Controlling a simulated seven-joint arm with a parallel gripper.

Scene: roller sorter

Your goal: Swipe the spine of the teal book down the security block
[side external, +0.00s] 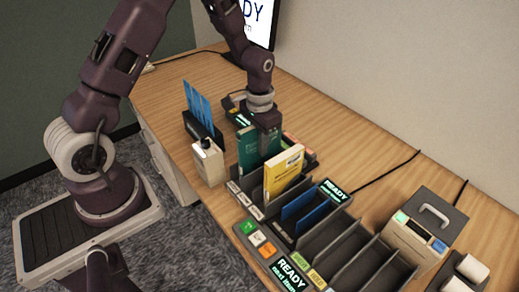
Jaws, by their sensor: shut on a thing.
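The teal book (247,148) stands upright behind the yellow book (284,172), towards the back end of the slotted sorter. My gripper (268,125) points down over its upper right edge and is shut on it; the fingertips are partly hidden. The book's lower part is hidden by the yellow book and the slots, so I cannot tell whether it rests in the sorter. I cannot tell for sure which thing is the security block. A small white block with a dark top (207,161) stands left of the teal book, and a beige unit with a dark slot (418,233) stands far right.
The sorter (342,248) has dark dividers, a blue item (305,208) in one slot and empty slots at the front right. Green "READY" displays (292,272) sit around it. A black holder with blue cards (199,105) stands behind the white block. Bare desk lies towards the wall.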

